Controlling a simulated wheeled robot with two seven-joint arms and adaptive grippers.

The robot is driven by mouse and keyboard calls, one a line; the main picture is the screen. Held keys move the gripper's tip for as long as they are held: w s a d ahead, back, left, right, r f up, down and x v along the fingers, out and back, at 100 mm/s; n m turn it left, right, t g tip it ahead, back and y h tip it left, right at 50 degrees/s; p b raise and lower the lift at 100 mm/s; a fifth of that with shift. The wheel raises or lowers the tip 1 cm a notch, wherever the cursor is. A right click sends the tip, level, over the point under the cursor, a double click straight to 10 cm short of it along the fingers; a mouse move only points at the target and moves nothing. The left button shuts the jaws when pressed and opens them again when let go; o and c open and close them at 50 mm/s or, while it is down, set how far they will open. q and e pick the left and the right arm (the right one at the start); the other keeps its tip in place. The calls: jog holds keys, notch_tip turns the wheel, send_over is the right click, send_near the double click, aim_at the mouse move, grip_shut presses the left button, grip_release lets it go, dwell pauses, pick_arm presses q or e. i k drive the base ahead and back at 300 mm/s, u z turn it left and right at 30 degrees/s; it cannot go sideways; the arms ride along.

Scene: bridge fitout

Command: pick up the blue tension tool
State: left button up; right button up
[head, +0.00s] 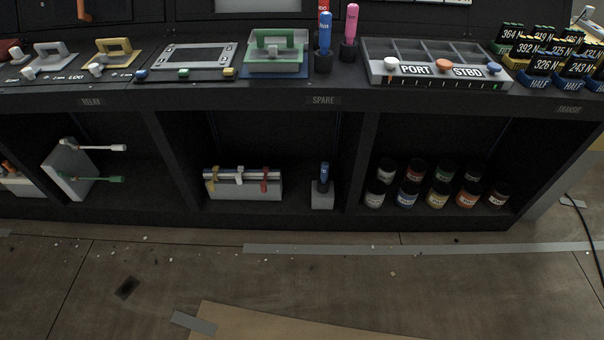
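A bright blue upright tool (325,30) stands in a dark holder on the console top, a little right of the middle of the head view. A pink tool (351,20) stands in its own dark holder just to its right. A second, darker blue upright tool (323,176) stands on a small grey block in the open bay below the SPARE label. I cannot tell from its look which blue one is the tension tool. Neither of my grippers is in view.
The PORT/STBD tray (435,78) lies right of the holders, and a green-handled panel (275,50) lies left. Several labelled jars (438,193) fill the right bay. A grey block with colored clips (243,187) shares the SPARE bay. The floor in front has debris and a brown sheet (260,325).

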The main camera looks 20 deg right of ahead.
aim_at(325, 167)
jog(key=u, duration=0.7)
jog(key=i, duration=1.35)
jog(key=z, duration=0.3)
